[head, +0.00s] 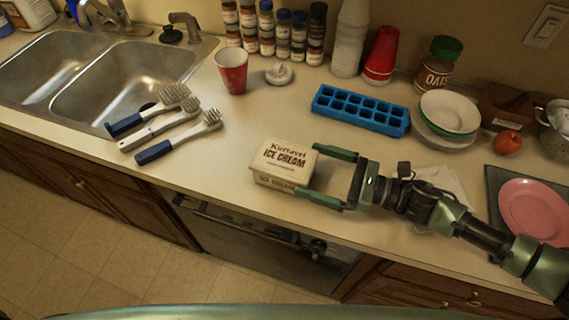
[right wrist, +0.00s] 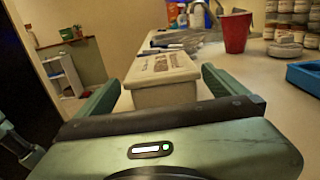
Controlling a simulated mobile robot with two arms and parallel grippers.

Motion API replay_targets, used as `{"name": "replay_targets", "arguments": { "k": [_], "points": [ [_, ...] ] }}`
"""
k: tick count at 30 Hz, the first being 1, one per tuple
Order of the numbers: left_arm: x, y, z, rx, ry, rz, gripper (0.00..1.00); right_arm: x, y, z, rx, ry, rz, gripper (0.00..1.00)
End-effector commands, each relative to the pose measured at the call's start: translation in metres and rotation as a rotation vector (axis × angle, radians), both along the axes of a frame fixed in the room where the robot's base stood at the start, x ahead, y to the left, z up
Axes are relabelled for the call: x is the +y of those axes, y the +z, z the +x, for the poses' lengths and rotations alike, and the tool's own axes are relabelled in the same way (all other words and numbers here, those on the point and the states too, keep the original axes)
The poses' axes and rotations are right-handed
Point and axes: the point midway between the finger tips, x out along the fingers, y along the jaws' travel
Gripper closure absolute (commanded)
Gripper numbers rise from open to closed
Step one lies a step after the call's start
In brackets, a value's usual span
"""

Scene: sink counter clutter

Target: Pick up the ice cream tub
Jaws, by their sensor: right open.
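The ice cream tub (head: 281,163) is a cream-coloured box with dark lettering on its lid. It sits on the counter near the front edge. My right gripper (head: 317,174) is open, with its two green fingers pointing left at the tub. In the head view the finger tips reach the tub's right end, one at the far side and one at the near side. In the right wrist view the tub (right wrist: 162,82) stands ahead between the open fingers. I cannot tell whether either finger touches it. My left gripper is not in view.
Several brushes (head: 165,122) lie left of the tub. A red cup (head: 232,70) and a blue ice tray (head: 360,110) stand behind it. Bowls (head: 449,112), a tomato-like red fruit (head: 508,142) and a pink plate (head: 535,211) are at right. The sink (head: 115,80) is at left.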

Motion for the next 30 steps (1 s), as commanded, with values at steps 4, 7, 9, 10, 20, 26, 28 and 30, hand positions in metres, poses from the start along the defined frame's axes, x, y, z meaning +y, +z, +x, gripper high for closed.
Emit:
{"name": "replay_targets", "arguments": {
  "k": [4, 7, 9, 10, 20, 26, 28, 30],
  "points": [
    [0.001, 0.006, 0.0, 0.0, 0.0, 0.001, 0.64, 0.01, 0.0, 0.004, -0.002, -0.001, 0.002, 0.0],
    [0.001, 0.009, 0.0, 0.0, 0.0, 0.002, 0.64, 0.017, 0.001, 0.006, -0.001, 0.0, 0.002, 0.0],
    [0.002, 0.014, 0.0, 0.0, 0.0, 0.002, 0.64, 0.026, 0.002, 0.009, -0.001, 0.001, 0.003, 0.0],
    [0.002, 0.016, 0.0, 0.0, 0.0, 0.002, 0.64, 0.031, 0.003, 0.011, 0.0, 0.001, 0.004, 0.0],
    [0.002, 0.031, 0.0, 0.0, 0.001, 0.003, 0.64, 0.07, 0.0, 0.025, 0.001, 0.0, 0.0, 0.0],
    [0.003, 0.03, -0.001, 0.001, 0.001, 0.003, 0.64, 0.071, -0.002, 0.026, 0.001, -0.001, -0.001, 0.0],
    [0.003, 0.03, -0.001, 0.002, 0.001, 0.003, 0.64, 0.071, -0.002, 0.026, 0.001, -0.001, -0.001, 0.08],
    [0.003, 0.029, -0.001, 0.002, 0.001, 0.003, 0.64, 0.071, -0.002, 0.026, 0.001, -0.001, -0.001, 0.28]
  ]
}}
